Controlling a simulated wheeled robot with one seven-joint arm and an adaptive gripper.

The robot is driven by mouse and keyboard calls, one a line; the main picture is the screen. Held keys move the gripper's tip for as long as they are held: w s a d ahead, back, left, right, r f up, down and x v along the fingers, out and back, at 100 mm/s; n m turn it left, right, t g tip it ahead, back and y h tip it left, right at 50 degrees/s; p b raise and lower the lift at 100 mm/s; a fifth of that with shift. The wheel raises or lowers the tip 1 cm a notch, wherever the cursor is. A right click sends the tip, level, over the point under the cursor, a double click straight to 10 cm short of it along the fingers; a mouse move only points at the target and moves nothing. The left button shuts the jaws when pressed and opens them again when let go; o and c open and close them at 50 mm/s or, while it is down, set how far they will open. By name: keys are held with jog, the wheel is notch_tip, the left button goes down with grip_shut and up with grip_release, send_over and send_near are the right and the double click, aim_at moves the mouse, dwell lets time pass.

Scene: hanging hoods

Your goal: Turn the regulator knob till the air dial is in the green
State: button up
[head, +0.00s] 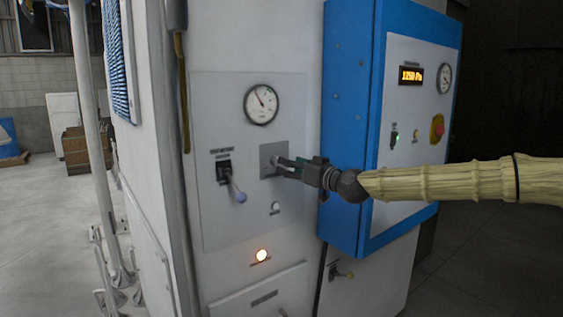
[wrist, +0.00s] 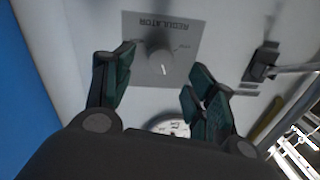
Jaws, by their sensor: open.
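The round grey regulator knob (wrist: 160,62) sits on a grey plate labelled REGULATOR (wrist: 185,45) in the wrist view; its white mark points toward the picture's bottom. My gripper (wrist: 158,72) is open, one finger to each side of the knob, with no clear contact. In the head view my gripper (head: 279,163) is at the plate (head: 267,174) and largely hides the knob. The round dial (head: 261,104) is above the plate, its thin needle pointing up and left; I cannot make out a green band. In the wrist view the dial (wrist: 172,124) is partly hidden by my gripper.
A lever switch (head: 226,176) juts out left of the plate. A small white button (head: 275,208) and a lit orange lamp (head: 262,255) are below. A blue-framed cabinet (head: 352,130) projects at right, with a 1250 Pa display (head: 411,75), another gauge (head: 444,79) and a red button (head: 437,128).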

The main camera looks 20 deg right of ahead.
jog(key=shift+p+x, duration=0.7)
jog(key=shift+x, duration=2.05)
jog(key=shift+a, duration=0.1)
jog(key=shift+c, duration=0.4)
jog(key=c, duration=1)
